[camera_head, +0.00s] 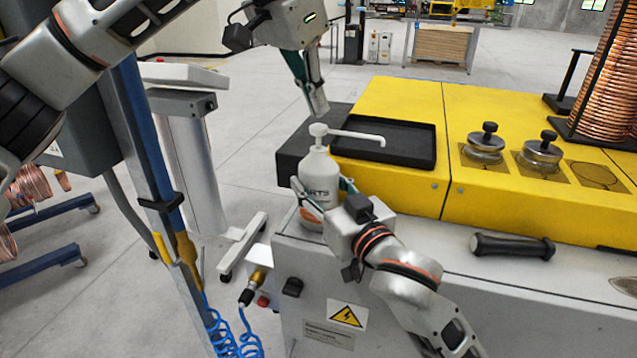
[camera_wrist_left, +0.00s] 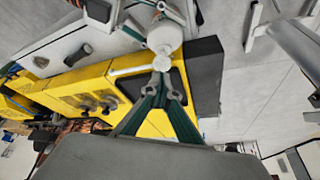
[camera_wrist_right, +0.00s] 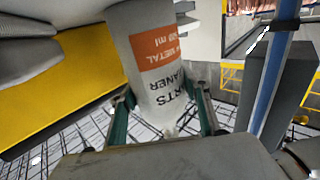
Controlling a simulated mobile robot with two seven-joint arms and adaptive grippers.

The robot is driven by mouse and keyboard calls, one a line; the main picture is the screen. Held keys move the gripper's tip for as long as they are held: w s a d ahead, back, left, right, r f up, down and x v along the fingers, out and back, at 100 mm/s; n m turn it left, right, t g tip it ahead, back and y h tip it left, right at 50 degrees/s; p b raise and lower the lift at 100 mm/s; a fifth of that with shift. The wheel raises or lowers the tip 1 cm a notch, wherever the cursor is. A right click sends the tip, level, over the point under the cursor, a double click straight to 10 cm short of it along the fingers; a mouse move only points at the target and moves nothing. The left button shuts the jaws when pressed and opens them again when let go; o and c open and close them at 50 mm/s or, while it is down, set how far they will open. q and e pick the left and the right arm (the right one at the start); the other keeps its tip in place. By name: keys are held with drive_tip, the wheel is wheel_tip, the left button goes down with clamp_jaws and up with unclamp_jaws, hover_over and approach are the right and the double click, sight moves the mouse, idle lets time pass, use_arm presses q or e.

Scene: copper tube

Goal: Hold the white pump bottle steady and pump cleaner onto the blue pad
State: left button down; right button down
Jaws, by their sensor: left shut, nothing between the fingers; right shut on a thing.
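The white pump bottle (camera_head: 319,178) stands upright at the left end of the grey bench, its spout pointing right toward the black tray. My right gripper (camera_head: 325,196) is shut around the bottle's body from the front right. The bottle's orange label (camera_wrist_right: 158,50) shows upside down in the right wrist view. My left gripper (camera_head: 319,108) is shut and empty, pointing down just above the pump head (camera_head: 318,130). The pump head also shows near its fingertips in the left wrist view (camera_wrist_left: 162,63); I cannot tell whether they touch. I see no blue pad.
The black tray (camera_head: 405,127) lies in the yellow machine top (camera_head: 400,95), right of the bottle. Two knobbed glass lids (camera_head: 485,150), a black handle (camera_head: 512,246) and a copper coil (camera_head: 606,80) are farther right. A blue post (camera_head: 150,140) stands left.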

idle(0.4)
use_arm(q)
wheel_tip(320, 180, up, 6)
drive_tip(key=shift+f, duration=0.1)
idle(0.5)
idle(1.7)
use_arm(e)
drive_tip(key=c, duration=1)
unclamp_jaws()
drive_tip(key=v, duration=1.2)
